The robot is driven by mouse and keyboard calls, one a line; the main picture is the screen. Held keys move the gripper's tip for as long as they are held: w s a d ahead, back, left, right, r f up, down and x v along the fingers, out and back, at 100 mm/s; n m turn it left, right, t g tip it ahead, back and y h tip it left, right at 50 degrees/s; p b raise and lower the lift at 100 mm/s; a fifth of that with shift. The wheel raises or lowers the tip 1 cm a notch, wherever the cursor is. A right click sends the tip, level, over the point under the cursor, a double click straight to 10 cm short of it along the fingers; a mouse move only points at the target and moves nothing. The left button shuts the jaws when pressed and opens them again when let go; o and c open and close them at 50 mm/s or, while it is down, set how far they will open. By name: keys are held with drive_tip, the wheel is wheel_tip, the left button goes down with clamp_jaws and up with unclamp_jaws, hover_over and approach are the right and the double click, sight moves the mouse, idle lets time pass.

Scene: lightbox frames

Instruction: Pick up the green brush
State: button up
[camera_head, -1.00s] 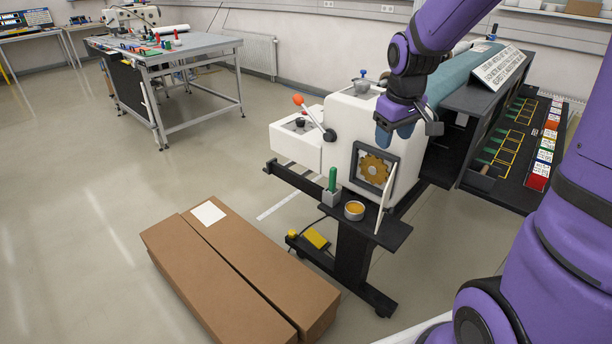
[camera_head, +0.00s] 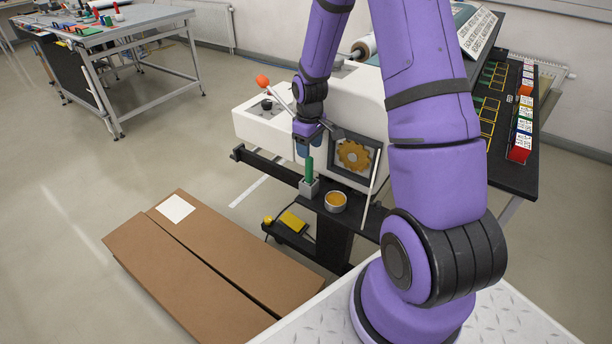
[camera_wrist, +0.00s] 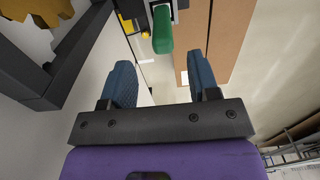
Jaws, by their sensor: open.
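The green brush (camera_head: 308,170) stands upright in a small grey holder (camera_head: 309,188) on the machine's black front shelf. In the wrist view the green brush (camera_wrist: 162,30) shows at the top centre, beyond the fingertips and roughly in line with the gap between them. My gripper (camera_head: 305,148) is just above the brush in the head view, close to its top. In the wrist view my gripper (camera_wrist: 162,80) has its two blue fingers spread apart with nothing between them. The brush's lower end is hidden in the holder.
A round orange-filled tin (camera_head: 335,202) stands on the shelf to the right of the holder. The machine's face with a yellow gear (camera_head: 353,155) is close to the right of my gripper. A lever with an orange knob (camera_head: 262,81) rises behind. Long cardboard boxes (camera_head: 205,265) lie on the floor.

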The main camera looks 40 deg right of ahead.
sight(309, 166)
drive_tip(key=shift+s+a+f, duration=0.1)
drive_tip(key=shift+f, duration=1.8)
drive_tip(key=shift+s+a+f, duration=0.1)
drive_tip(key=shift+f, duration=1.75)
drive_tip(key=shift+c, duration=0.2)
drive_tip(key=c, duration=1)
